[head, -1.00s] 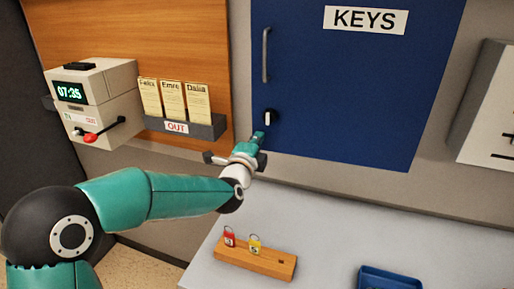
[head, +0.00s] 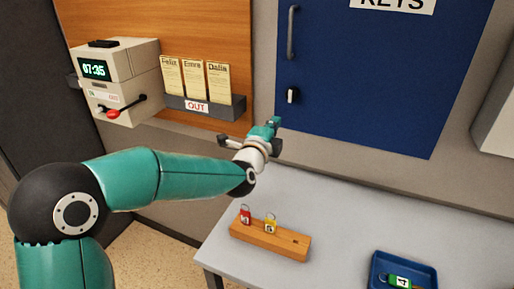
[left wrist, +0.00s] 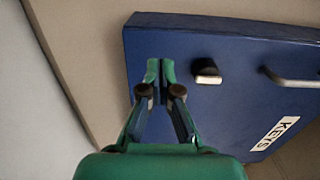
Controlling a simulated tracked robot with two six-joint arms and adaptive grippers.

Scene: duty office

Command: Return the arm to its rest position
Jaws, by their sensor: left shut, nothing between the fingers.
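My left gripper (head: 274,124) is shut and empty in front of the wall, left of and below the knob (head: 292,95) of the blue key cabinet (head: 370,80). It is apart from the knob. In the left wrist view the closed fingertips (left wrist: 160,70) point towards the blue door, with the knob (left wrist: 207,72) to their right. The cabinet door looks shut. My left arm (head: 150,178) stretches in from the left, above the table's left end. My right gripper is not in view.
A grey table (head: 350,215) bears a wooden block (head: 270,240) with a red and a yellow padlock, and a blue tray (head: 375,275) with a green-tagged item. A time clock (head: 118,80) and a card rack (head: 205,108) marked OUT are on the wall at the left.

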